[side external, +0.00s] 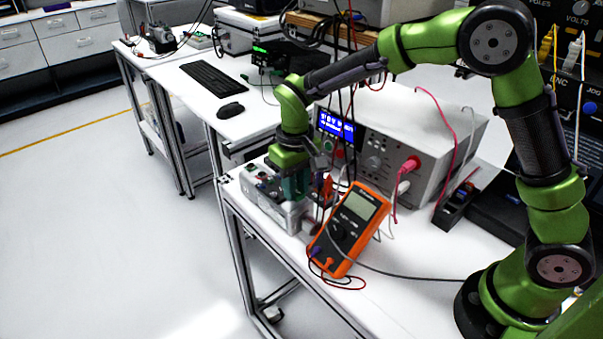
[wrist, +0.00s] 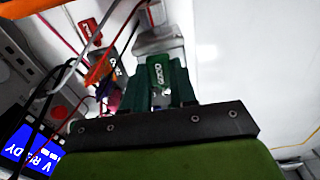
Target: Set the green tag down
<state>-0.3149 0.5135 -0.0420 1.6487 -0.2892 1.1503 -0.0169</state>
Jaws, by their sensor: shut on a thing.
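The green tag (wrist: 157,72) with pale lettering is in the wrist view. It sits between the two dark green fingers of my gripper (wrist: 161,88), which are shut on it. In the side view my gripper (side external: 295,190) points down over the grey metal unit (side external: 293,219) at the table's left edge. The tag cannot be made out there. I cannot tell whether its underside touches anything.
An orange multimeter (side external: 348,228) stands tilted right of my gripper, with loose leads around it. A grey instrument with a blue display (side external: 337,124) stands behind. A red tag (wrist: 90,28) and hanging cables are close by in the wrist view.

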